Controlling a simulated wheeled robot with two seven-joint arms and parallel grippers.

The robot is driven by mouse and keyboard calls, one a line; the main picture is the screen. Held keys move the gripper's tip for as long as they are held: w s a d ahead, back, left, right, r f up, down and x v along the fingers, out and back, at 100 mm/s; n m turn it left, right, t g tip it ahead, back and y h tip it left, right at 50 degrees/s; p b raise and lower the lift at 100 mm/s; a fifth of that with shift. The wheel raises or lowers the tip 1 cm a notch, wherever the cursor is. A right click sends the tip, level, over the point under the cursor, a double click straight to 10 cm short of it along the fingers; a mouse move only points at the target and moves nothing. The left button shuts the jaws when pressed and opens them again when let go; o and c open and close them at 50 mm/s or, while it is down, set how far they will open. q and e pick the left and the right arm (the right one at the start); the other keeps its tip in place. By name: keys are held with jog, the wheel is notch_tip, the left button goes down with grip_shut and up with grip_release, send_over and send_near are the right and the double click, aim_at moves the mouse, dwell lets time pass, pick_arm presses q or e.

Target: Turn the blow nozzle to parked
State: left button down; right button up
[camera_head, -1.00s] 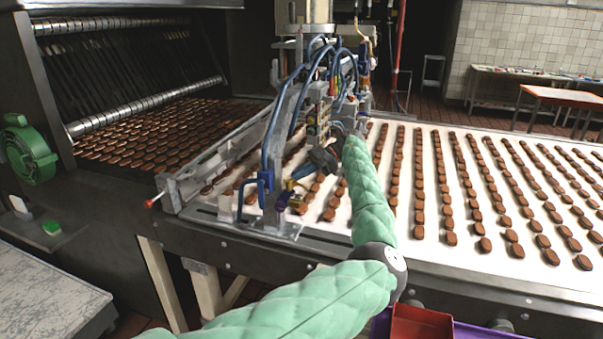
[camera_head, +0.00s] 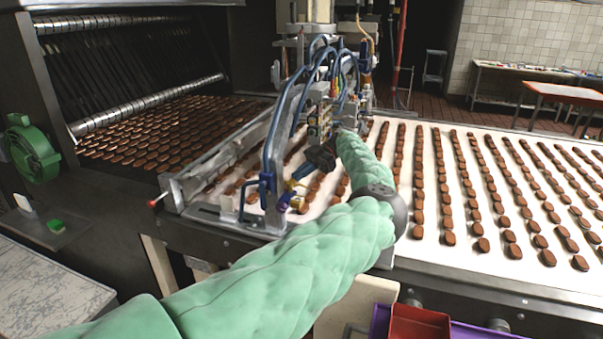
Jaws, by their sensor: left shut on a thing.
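My left arm, in a green quilted sleeve, reaches from the bottom left to the depositing machine (camera_head: 325,100) over the belt. Its dark left gripper (camera_head: 306,170) is shut at a small brass fitting with a purple end, which I take to be the blow nozzle (camera_head: 293,196). The nozzle sits low on the near side of the machine, beside a blue bent pipe (camera_head: 265,190). The fingertips are small and partly hidden, so the exact hold is unclear. My right gripper is not in view.
Rows of brown biscuits lie on the white belt (camera_head: 432,225). Blue hoses (camera_head: 272,140) arch close to the gripper. A red-tipped rod (camera_head: 155,202) sticks out at the left. A red bin (camera_head: 420,325) stands below the belt's front edge. A green motor (camera_head: 33,148) is at far left.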

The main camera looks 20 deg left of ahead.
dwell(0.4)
pick_arm(q)
jog(key=c, duration=1.6)
grip_release()
jog(key=shift+o, duration=0.2)
jog(key=shift+f+b, duration=0.15)
jog(key=shift+b, duration=0.15)
jog(key=shift+s+d+m+t+y+b, duration=0.15)
jog(key=shift+m+t+y+b, duration=0.25)
jog(key=shift+m+y+b, duration=0.25)
jog(key=shift+s+d+m+t+y+b, duration=0.15)
jog(key=shift+m+t+y+b, duration=0.25)
jog(key=shift+m+y, duration=0.1)
jog(key=shift+s+d+m+t+y+b, duration=0.1)
jog(key=shift+m+t+y+b, duration=0.25)
jog(key=shift+m+t+b, duration=0.1)
